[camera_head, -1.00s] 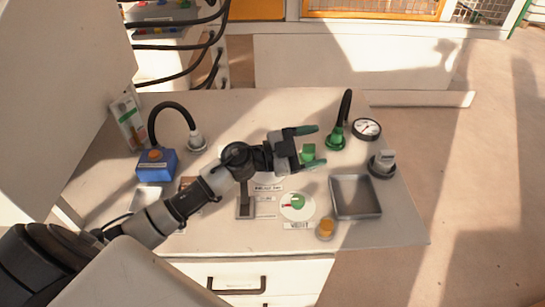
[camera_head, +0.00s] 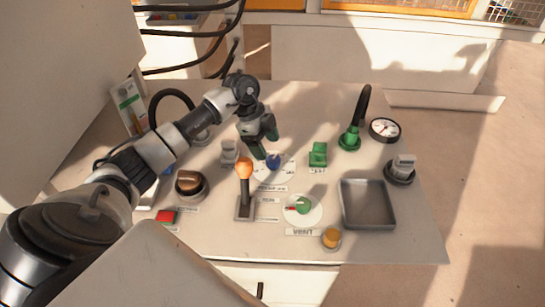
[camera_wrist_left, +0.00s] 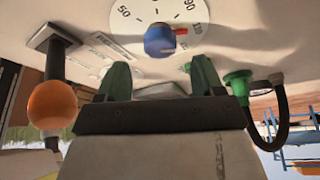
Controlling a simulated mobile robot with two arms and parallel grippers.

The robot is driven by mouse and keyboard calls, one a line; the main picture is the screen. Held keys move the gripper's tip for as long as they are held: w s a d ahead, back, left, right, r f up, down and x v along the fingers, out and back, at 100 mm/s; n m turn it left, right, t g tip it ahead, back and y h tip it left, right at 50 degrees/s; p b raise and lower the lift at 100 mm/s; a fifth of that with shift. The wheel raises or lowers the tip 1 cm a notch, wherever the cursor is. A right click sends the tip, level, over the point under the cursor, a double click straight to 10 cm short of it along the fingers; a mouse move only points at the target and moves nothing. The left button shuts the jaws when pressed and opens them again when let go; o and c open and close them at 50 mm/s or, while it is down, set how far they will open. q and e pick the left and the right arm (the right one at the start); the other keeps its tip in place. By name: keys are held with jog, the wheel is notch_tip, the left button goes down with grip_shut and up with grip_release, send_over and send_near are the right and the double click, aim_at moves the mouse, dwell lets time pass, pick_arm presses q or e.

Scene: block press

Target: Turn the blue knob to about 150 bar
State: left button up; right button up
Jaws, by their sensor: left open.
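The blue knob (camera_head: 273,161) sits on a round white dial (camera_head: 290,172) in the middle of the panel. In the left wrist view the knob (camera_wrist_left: 160,40) has a red pointer on its right side, towards a number that looks like 110; 50 and 90 also show. My left gripper (camera_head: 264,143) points down just behind the knob in the head view, its green fingers open and empty. In the wrist view the fingers (camera_wrist_left: 161,74) are spread to either side below the knob, apart from it. My right gripper is not in view.
An orange-tipped lever (camera_head: 244,170) stands close left of the dial. A pressure gauge (camera_head: 384,128), green hose fitting (camera_head: 350,138) and grey tray (camera_head: 368,205) are farther right.

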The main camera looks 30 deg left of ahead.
aim_at(273, 159)
pick_arm(q)
jog(key=x, duration=0.4)
jog(key=shift+d+f, duration=0.15)
jog(key=shift+f, duration=0.25)
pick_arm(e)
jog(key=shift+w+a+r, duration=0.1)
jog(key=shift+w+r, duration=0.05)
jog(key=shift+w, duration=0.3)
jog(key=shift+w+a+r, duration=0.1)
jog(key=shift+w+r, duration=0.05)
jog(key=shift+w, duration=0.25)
